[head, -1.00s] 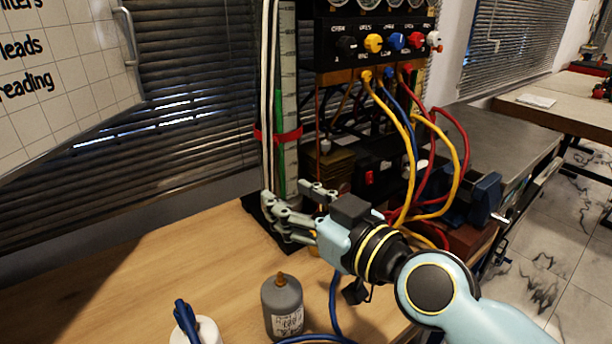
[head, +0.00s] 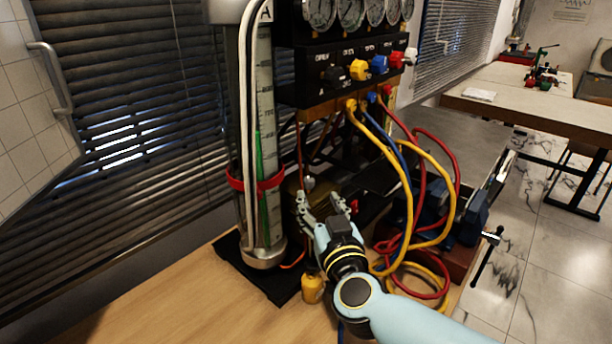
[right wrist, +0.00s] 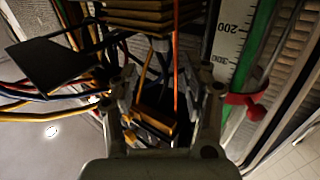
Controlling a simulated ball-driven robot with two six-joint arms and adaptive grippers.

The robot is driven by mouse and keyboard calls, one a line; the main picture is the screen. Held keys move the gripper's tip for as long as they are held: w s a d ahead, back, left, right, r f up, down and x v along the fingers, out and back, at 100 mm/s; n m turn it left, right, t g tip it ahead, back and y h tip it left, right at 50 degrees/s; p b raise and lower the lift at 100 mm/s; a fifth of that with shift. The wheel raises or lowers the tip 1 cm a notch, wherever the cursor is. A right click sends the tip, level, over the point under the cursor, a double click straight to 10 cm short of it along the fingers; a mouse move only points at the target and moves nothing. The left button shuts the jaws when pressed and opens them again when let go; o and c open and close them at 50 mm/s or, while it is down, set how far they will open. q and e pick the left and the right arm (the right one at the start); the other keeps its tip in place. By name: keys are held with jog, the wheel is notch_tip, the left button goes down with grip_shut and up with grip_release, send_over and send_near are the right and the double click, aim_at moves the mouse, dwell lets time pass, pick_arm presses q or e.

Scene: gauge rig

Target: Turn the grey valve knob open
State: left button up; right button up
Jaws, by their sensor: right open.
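A row of valve knobs runs along the black panel (head: 320,72) in the head view. They are black (head: 335,76), yellow (head: 358,69), blue (head: 379,65), red (head: 396,60) and, at the right end, pale grey (head: 411,56). My right gripper (head: 320,198) is open and empty, well below and left of the pale grey knob, in front of the rig's lower part. In the right wrist view its spread fingers (right wrist: 163,92) have cables and a brown block behind them. No knob can be made out there. My left gripper is not in view.
Yellow, blue and red hoses (head: 455,165) loop down from the panel, right of my gripper. A scaled glass column (head: 264,130) with a red clamp (head: 235,182) stands left of it. A yellow bottle (head: 312,290) and a blue vise (head: 468,215) are nearby.

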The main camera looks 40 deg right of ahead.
aim_at(310, 185)
jog(key=x, duration=0.4)
jog(key=shift+w, duration=0.25)
jog(key=x, duration=0.4)
jog(key=shift+w, duration=0.1)
jog(key=shift+c, duration=0.4)
jog(key=c, duration=0.7)
jog(key=shift+c, duration=1)
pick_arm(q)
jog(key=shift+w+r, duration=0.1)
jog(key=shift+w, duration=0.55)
pick_arm(e)
grip_shut()
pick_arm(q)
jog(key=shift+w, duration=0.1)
pick_arm(e)
jog(key=shift+f, duration=0.1)
